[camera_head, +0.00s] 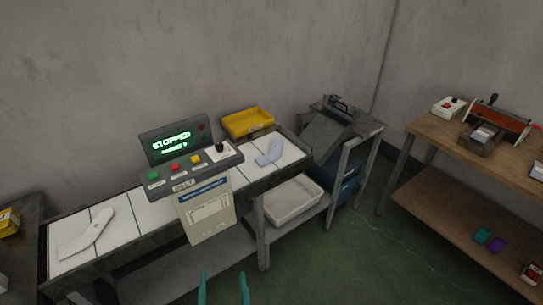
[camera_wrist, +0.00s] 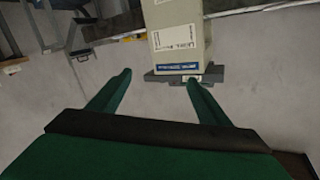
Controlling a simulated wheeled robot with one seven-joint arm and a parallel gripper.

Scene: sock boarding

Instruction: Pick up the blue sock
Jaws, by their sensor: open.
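A pale blue sock (camera_head: 269,152) lies on the right part of the white-panelled belt table (camera_head: 240,187) in the head view, beyond the control box. My gripper (camera_head: 225,275) shows at the bottom of the head view as two teal fingers spread apart. It is well in front of and below the sock and touches nothing. In the wrist view my gripper (camera_wrist: 158,78) is open and empty, its two green fingers far apart. The sock cannot be made out in the wrist view.
A control box (camera_head: 190,160) with a "STOPPED" display stands mid-belt. A white sock-shaped form (camera_head: 88,236) lies on the left belt. A yellow tray (camera_head: 248,122) sits behind the belt, a white bin (camera_head: 293,200) below. A wooden bench (camera_head: 480,150) stands right, with green floor between.

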